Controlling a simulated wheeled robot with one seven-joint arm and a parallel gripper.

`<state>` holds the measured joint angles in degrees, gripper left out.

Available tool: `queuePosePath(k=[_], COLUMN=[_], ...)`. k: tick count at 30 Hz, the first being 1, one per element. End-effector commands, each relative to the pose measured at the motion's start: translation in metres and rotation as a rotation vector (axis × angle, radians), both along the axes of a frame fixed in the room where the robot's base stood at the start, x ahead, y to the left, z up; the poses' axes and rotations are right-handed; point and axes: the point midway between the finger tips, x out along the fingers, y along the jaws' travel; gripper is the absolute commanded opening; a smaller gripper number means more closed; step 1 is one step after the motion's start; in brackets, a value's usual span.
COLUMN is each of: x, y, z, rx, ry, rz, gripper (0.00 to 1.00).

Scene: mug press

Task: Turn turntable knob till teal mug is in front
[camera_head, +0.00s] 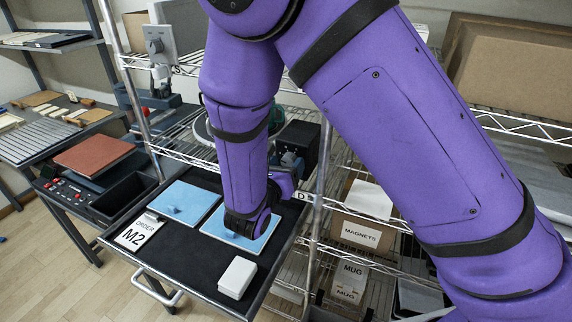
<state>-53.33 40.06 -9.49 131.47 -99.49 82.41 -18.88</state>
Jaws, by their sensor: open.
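My purple arm fills the middle and right and bends down over the black-topped cart. My gripper (290,160), small and grey, shows just right of the wrist, in front of a dark box. It is open, and I see nothing between its fingers. A dark green rounded thing (277,120) shows behind the forearm on the wire shelf. It may be the teal mug, but most of it is hidden.
The cart (190,258) holds two light-blue plates (184,203), an "ORDER M2" card (138,232) and a white box (237,278). Wire shelves with a "MAGNETS" box (362,234) and a mug box (350,281) stand right. A press-like grey machine (160,50) stands at the back left.

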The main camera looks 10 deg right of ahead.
Motion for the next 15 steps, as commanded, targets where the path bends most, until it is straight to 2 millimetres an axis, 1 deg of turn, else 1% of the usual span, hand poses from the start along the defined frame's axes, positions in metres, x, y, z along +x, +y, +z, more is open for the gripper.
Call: queuePosePath(k=[3, 10, 11, 12, 14, 15], x=[0.0030, 0.0032, 0.0032, 0.0032, 0.0032, 0.0031], y=[-0.0022, -0.0024, -0.0024, -0.0024, -0.0024, -0.0023], z=[0.0000, 0.0000, 0.0000, 0.0000, 0.0000, 0.0000], rx=[0.000, 0.000, 0.000, 0.000, 0.000, 0.000], ry=[0.000, 0.000, 0.000, 0.000, 0.000, 0.000], rz=[0.000, 0.000, 0.000, 0.000, 0.000, 0.000], gripper=[0.65, 0.65, 0.60, 0.51, 0.38, 0.28])
